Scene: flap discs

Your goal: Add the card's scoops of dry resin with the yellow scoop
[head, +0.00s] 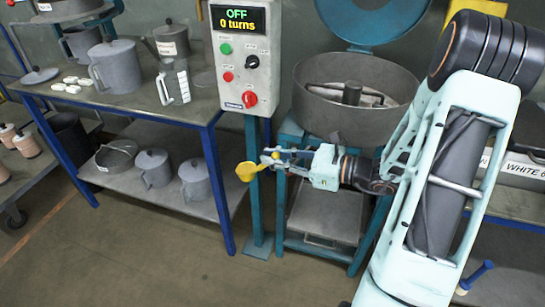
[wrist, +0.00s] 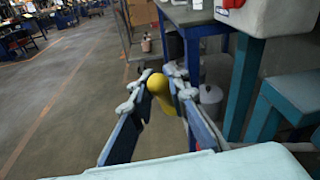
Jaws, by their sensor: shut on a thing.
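My gripper (head: 272,158) is shut on the yellow scoop (head: 248,172) and holds it in the air in front of the control post, left of the mixer stand. In the wrist view the yellow scoop (wrist: 158,86) shows between the two fingers of my gripper (wrist: 160,78). I cannot tell whether the scoop's bowl has anything in it. The open mixer pan (head: 345,122) stands behind my arm, its blue lid raised. A bin labelled "WHITE" (head: 522,166) is at the right, partly behind my arm. I cannot make out any card or dry resin.
A control box (head: 243,85) reads "OFF" and "0 turns". The left bench (head: 120,98) carries grey jugs, a clear measuring jug (head: 178,84) and small white pieces. Pots stand on its lower shelf (head: 205,208). The floor (head: 130,265) in front is clear.

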